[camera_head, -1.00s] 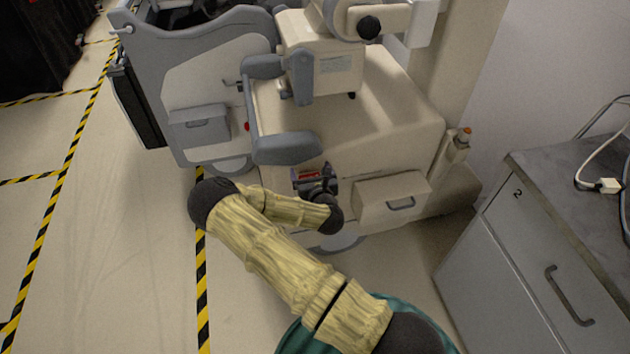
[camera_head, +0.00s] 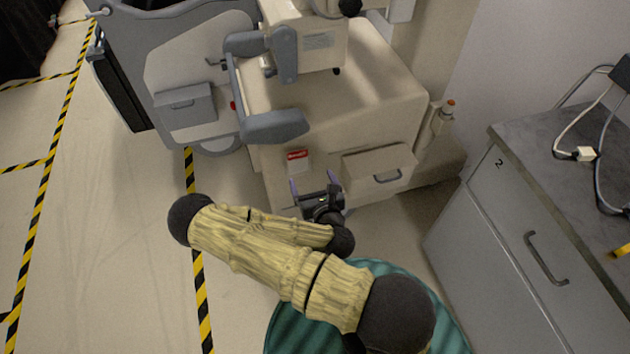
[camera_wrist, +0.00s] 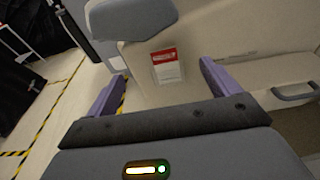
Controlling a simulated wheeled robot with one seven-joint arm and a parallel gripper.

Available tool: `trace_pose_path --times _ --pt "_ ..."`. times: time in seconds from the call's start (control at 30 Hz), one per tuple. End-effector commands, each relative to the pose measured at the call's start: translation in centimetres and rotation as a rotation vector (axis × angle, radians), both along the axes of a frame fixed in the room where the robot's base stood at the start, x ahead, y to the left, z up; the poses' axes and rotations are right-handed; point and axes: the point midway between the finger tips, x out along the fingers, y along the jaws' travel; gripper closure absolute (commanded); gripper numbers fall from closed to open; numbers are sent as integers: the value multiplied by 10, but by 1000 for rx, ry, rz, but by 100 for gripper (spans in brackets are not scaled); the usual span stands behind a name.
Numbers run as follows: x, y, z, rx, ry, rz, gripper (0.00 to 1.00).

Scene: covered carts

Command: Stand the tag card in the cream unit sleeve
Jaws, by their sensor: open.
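The tag card (camera_head: 298,156) is small, with a red top band and a pale lower part. It stands upright against the front face of the cream unit (camera_head: 345,105), left of the drawer. In the wrist view the card (camera_wrist: 165,55) shows between my fingers. Its lower part appears to sit in a pale sleeve (camera_wrist: 169,76), though the sleeve's edges are hard to make out. My gripper (camera_head: 314,184) has purple fingers spread wide, empty, and is in front of and below the card, apart from it. It also shows in the wrist view (camera_wrist: 162,72).
A cream drawer (camera_head: 380,172) with a grey handle is right of the card. A grey padded arm (camera_head: 275,126) juts out above it. A grey cabinet (camera_head: 510,220) stands at the right. The floor at left is clear, with striped tape (camera_head: 190,170).

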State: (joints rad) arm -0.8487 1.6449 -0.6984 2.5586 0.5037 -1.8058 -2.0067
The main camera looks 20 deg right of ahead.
Motion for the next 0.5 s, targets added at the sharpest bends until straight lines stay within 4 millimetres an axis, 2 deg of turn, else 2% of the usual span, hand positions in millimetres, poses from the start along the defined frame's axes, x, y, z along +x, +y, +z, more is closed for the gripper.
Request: trace_pose_path --times 0.03,0.2,0.5 --pt "-5 0 6 -1 3 0 12" --pt "-15 0 6 -2 2 1 12" --pt "-19 0 3 0 0 0 12"
